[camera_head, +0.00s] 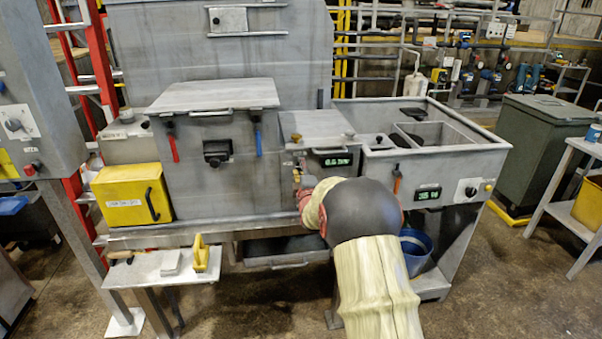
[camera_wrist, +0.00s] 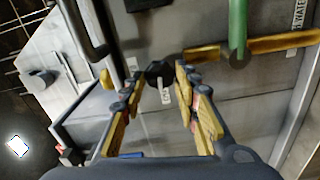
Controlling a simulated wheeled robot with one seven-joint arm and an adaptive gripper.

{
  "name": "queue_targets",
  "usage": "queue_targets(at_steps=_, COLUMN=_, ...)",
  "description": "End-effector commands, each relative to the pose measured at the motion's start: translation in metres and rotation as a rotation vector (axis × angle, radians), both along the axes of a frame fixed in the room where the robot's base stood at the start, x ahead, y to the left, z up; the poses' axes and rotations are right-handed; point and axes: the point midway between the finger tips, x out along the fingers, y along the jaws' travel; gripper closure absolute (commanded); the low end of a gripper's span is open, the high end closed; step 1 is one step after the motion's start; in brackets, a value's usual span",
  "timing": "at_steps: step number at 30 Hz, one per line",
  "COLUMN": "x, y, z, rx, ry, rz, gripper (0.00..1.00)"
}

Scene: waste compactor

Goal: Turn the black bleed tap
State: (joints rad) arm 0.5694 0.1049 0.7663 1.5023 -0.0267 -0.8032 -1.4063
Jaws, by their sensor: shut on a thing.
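The black bleed tap (camera_wrist: 158,70) shows in the wrist view as a small dark knob on the grey metal panel, with a white tag (camera_wrist: 166,93) beside it. My gripper (camera_wrist: 160,76) has its yellow-padded fingers on either side of the tap and is shut on it. The fingertips hide part of the tap's sides. In the head view my gripper (camera_head: 304,190) is at the front of the machine, below the middle display, and my arm hides the tap.
A green handle (camera_wrist: 238,25) and brass pipe (camera_wrist: 285,42) lie right of the tap in the wrist view. A black bar handle (camera_wrist: 88,28) is at left. In the head view, a yellow box (camera_head: 130,195) and a blue bucket (camera_head: 414,250) flank the work area.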

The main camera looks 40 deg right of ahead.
Motion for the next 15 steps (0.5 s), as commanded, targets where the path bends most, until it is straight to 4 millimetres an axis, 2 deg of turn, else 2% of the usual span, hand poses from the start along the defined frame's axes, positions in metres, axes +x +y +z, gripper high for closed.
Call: queue_targets(at_steps=15, x=0.0001, y=0.0008, z=-0.0021, rx=-0.035, ry=0.025, rz=0.001, gripper=0.94)
